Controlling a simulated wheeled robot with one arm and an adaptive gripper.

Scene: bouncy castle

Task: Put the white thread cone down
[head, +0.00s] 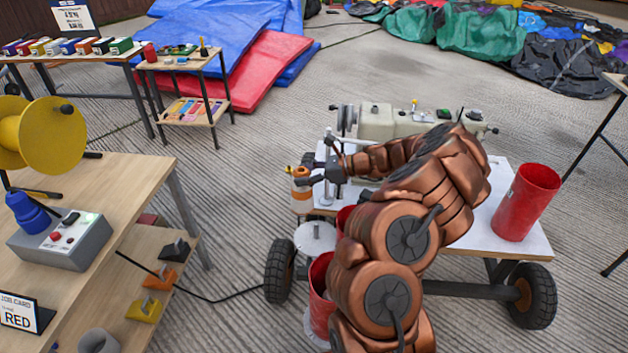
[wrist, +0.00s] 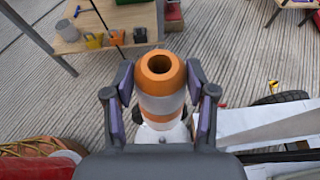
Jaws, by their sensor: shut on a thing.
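The white thread cone (wrist: 158,104) shows as a white body with orange bands and an orange top with a round hole. My gripper (wrist: 160,90) is shut on it, one finger on each side. In the head view the cone (head: 301,188) is upright in my gripper (head: 310,181), at the left end of the white-topped cart (head: 482,226). I cannot tell whether its base touches the cart. A round white plate with a thin pin (head: 315,236) sits just below and nearer. My arm hides part of the cart.
A cream sewing machine (head: 388,122) stands at the cart's back. A red bin (head: 526,203) stands on its right, another red bin (head: 320,295) at its near left. A wooden bench (head: 120,190) with a control box (head: 62,243) and yellow spool (head: 52,133) is at left, with floor between.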

